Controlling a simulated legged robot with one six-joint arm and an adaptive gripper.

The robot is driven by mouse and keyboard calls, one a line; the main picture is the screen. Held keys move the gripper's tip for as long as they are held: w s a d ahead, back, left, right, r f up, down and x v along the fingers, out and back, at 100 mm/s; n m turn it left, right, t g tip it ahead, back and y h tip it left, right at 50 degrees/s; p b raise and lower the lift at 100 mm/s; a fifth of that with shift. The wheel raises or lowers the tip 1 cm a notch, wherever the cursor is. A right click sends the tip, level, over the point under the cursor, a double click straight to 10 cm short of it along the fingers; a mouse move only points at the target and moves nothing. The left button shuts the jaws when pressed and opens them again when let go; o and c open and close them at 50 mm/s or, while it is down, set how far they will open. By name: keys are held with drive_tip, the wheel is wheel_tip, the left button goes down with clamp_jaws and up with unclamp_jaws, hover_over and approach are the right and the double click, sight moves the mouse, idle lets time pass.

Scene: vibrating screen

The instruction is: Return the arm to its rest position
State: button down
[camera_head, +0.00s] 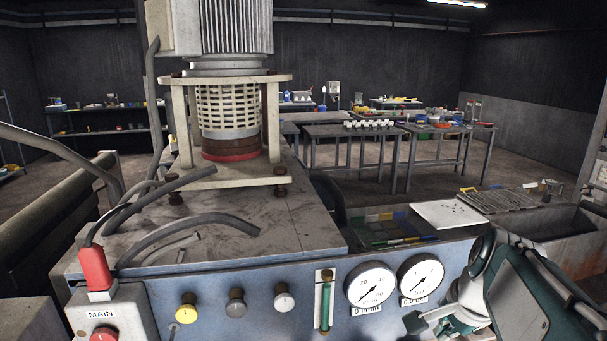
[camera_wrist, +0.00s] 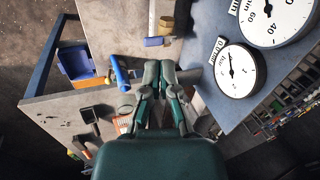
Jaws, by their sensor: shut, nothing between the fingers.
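My gripper (camera_wrist: 159,72) is shut and empty, its grey-green fingers together in the middle of the wrist view. In the head view my arm fills the lower right corner, and part of my gripper (camera_head: 418,320) shows just below the gauges. The blue-grey control panel (camera_head: 210,275) of the machine is beside it. Two round dial gauges, a left one (camera_head: 370,284) and a right one (camera_head: 421,277), sit on the panel. The right gauge also shows close to the fingers in the wrist view (camera_wrist: 237,71). Contact between gripper and panel cannot be told.
The motor (camera_head: 228,105) stands on the machine's top plate, with loose hoses around it. A red plug (camera_head: 95,268) and several knobs are at the panel's left. A stone-coloured basin (camera_head: 572,245) is at the right. The wrist view shows a blue bin (camera_wrist: 77,62) and small tools below.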

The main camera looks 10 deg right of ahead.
drive_tip(key=s+a+f+n+t, duration=0.1)
drive_tip(key=s+a+n, duration=0.1)
drive_tip(key=a+n, duration=0.6)
drive_tip(key=s+a+f+n, duration=0.1)
drive_tip(key=s+a+n, duration=0.2)
drive_tip(key=a+n, duration=0.5)
drive_tip(key=shift+a+f+n+t, duration=0.15)
drive_tip(key=shift+a+n+t, duration=0.25)
drive_tip(key=shift+n, duration=0.1)
drive_tip(key=shift+w, duration=0.1)
